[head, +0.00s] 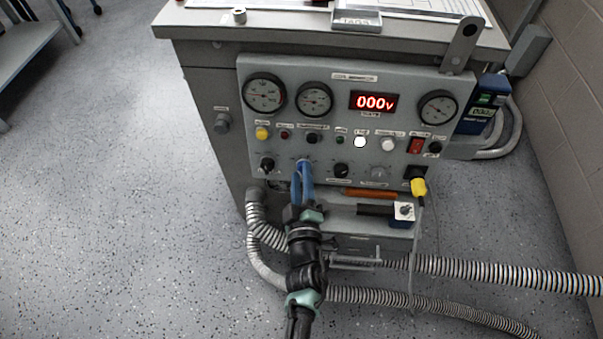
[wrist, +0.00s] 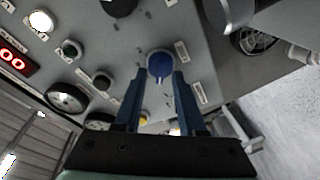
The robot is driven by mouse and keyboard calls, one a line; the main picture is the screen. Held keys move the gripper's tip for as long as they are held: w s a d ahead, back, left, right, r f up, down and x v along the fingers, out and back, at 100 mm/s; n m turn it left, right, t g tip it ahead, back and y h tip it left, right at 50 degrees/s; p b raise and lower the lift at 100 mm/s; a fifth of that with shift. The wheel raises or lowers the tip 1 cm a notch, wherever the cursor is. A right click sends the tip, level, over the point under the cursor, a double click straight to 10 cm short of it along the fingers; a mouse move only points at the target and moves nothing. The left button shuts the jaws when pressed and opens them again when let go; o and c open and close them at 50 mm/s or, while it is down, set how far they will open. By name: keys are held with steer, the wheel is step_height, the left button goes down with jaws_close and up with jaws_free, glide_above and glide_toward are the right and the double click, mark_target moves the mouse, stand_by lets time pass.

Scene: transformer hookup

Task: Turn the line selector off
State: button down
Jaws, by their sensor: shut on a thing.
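A blue selector knob (wrist: 160,64) shows on the panel in the wrist view, between my gripper's fingertips. Its pale mark points toward the bottom of that view. My gripper (wrist: 158,78) has blue fingers, one on each side of the knob, and is shut on it. In the head view, my gripper (head: 303,168) reaches the lower row of the grey control panel (head: 335,95), between two black knobs, and hides most of the blue knob. The label beside the knob is too small to read. The red display (head: 374,102) reads 000v.
A black knob (head: 267,164) is left of my gripper and another black knob (head: 341,170) is right. A shelf below holds an orange-handled tool (head: 369,193). A yellow plug (head: 418,187) hangs at the right. Ribbed hoses (head: 470,266) run below; open floor lies left.

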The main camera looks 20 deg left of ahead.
steer(key=shift+n, duration=0.5)
steer(key=c, duration=0.5)
jaws_free()
steer(key=p+v, duration=0.3)
steer(key=v, duration=1)
